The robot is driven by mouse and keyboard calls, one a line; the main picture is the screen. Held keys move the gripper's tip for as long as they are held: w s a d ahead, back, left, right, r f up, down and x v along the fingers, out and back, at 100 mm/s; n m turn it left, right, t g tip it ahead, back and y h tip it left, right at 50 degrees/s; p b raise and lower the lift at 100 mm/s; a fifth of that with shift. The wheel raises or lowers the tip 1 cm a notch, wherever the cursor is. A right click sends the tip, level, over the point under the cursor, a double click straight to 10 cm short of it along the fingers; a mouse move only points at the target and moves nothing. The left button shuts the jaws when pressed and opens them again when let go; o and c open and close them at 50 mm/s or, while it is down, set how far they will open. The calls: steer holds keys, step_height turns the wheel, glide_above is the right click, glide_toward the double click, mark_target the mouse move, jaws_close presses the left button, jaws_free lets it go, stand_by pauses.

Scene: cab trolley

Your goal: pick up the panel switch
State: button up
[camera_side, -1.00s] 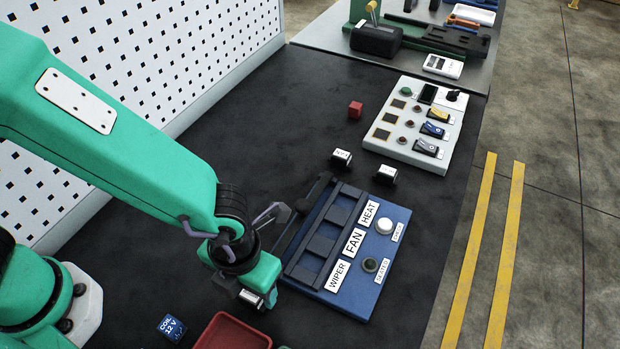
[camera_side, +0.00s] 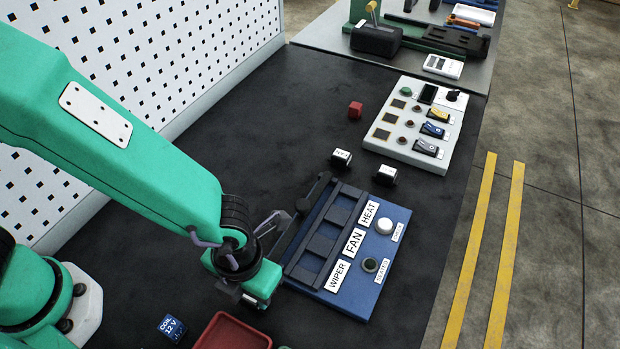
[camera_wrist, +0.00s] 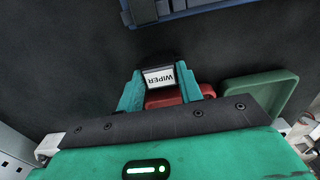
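The panel switch (camera_wrist: 159,76) is a small black block with a white WIPER label. In the wrist view it sits between the two green fingertips of my gripper (camera_wrist: 161,82), with no gap seen on either side. My gripper looks shut on it. In the side view my gripper (camera_side: 250,296) is low over the black mat, left of the blue panel (camera_side: 376,292), and mostly hides the switch. I cannot tell whether the switch is touching the mat. The blue panel has an empty dark rack beside WIPER, FAN and HEAT labels.
Two similar switches (camera_side: 341,158) (camera_side: 386,175) lie on the mat behind the blue panel. A red tray (camera_side: 232,331) and a blue coil box (camera_side: 172,327) are in front. A green tray (camera_wrist: 258,96) shows in the wrist view. A red cube (camera_side: 355,110) and grey control panel (camera_side: 416,125) are farther back.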

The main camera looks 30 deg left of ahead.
steer(key=shift+c, duration=0.7)
steer(key=shift+r, duration=0.15)
step_height(320, 180, up, 10)
stand_by(0.8)
steer(key=shift+r, duration=0.85)
steer(key=shift+w, duration=0.1)
